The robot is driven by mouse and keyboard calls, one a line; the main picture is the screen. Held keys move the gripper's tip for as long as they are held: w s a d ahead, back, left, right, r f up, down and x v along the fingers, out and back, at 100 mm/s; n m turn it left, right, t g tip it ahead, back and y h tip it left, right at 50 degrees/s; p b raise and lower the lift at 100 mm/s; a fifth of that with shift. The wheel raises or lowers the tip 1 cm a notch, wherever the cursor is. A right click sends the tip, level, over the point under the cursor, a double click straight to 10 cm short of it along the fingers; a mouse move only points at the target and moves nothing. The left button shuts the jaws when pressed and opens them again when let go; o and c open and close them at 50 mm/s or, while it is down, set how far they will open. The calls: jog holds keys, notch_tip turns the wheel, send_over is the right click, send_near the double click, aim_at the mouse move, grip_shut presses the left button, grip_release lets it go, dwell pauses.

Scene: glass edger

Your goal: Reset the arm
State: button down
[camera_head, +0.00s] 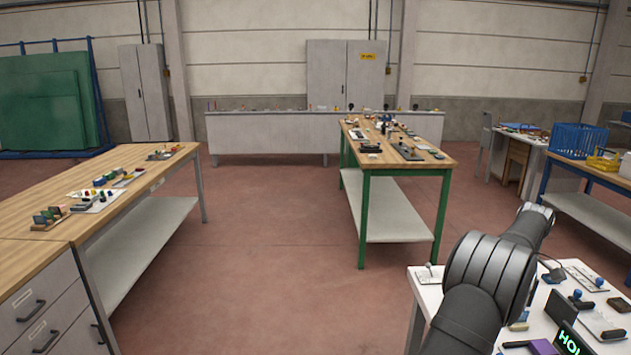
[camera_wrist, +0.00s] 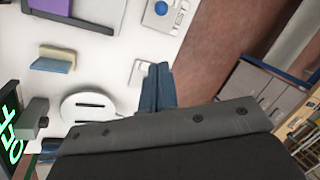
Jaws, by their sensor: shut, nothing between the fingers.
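My arm reaches in from the lower right of the head view, over a white table (camera_head: 428,295). My gripper does not show clearly in the head view. In the wrist view my gripper (camera_wrist: 157,86) shows as blue fingers closed together beyond a grey housing, with nothing between them. The fingers are over or beside the white table's edge; their height above it is hard to tell.
In the wrist view the table holds a slotted white disc (camera_wrist: 88,106), a yellow-and-blue block (camera_wrist: 53,59), a purple item (camera_wrist: 52,5), a blue-knobbed panel (camera_wrist: 175,14) and a green-lit display (camera_wrist: 12,128). Open red floor (camera_head: 275,255) lies between the benches.

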jog(key=s+a+f+h, duration=0.1)
jog(key=a+f, duration=0.1)
jog(key=s+a+f+h, duration=0.1)
jog(key=a+f, duration=0.1)
jog(key=f, duration=0.1)
jog(key=s+a+f+h, duration=0.1)
jog(key=a+f, duration=0.1)
jog(key=shift+f+m, duration=0.4)
jog(key=shift+s+a+f+h, duration=0.1)
jog(key=shift+a+f+h, duration=0.2)
jog(key=shift+a+h, duration=0.35)
jog(key=shift+s+a+f+h, duration=0.1)
jog(key=shift+a+f+h, duration=0.15)
jog(key=shift+a+h, duration=0.4)
jog(key=shift+d, duration=0.15)
jog(key=shift+d, duration=0.15)
